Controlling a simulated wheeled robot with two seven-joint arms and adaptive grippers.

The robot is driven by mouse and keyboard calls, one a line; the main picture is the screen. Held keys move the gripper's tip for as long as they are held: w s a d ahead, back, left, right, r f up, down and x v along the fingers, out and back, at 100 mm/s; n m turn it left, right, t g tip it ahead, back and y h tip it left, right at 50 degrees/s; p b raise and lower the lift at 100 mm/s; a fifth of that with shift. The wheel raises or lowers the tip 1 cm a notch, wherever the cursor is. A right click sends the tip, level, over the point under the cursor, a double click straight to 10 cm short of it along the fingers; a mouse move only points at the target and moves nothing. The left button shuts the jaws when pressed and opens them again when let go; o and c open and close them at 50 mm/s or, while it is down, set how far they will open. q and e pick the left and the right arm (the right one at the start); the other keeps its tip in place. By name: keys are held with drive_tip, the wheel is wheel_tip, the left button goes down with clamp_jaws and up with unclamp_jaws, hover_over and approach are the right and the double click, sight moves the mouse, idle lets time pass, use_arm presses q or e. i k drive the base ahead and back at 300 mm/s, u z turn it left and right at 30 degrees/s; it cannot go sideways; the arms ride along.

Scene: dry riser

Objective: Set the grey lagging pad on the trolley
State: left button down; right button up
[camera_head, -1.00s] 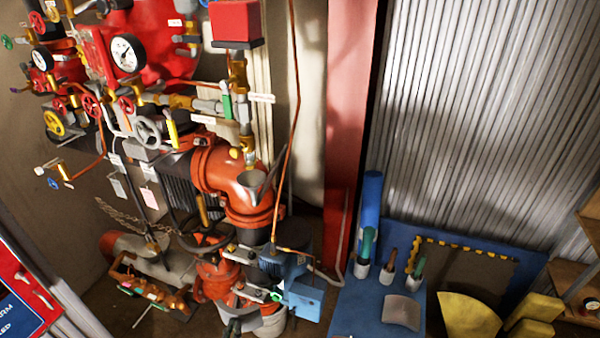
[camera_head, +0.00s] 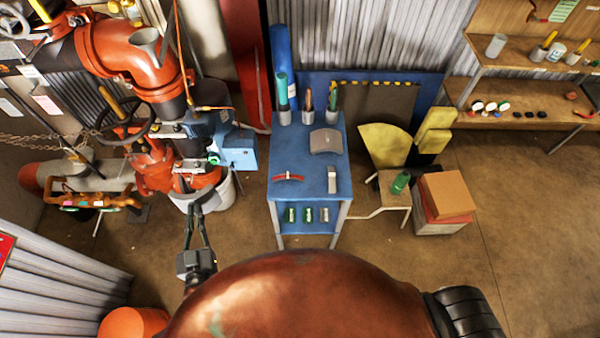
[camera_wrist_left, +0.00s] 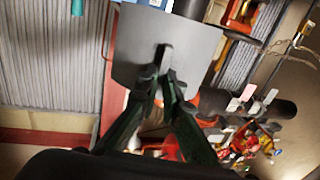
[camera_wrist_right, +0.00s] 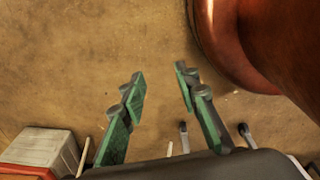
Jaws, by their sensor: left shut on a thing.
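My left gripper (camera_head: 197,215) is in front of the orange pump, left of the blue trolley. In the left wrist view its fingers (camera_wrist_left: 164,75) are closed on a small grey tab of a flat grey panel, which I take to be the grey lagging pad (camera_wrist_left: 138,45). The pad is clear of the trolley; in the head view I cannot make it out surely against the pale bucket. The blue trolley (camera_head: 297,157) has bare room in the middle of its top. My right gripper (camera_wrist_right: 159,76) is open and empty above the floor.
On the trolley are a curved grey piece (camera_head: 326,141), a red-handled tool (camera_head: 288,178), a small grey block (camera_head: 332,179) and upright tools in cups at the back. An orange-brown box (camera_head: 447,193) and a low stand are to the right. The pump pipework (camera_head: 120,50) crowds the left.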

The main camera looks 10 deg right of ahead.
sight(291, 144)
drive_tip(key=z, duration=0.4)
drive_tip(key=k, duration=0.95)
drive_tip(key=z, duration=0.8)
drive_tip(key=i, duration=1.45)
drive_tip(key=u, duration=0.75)
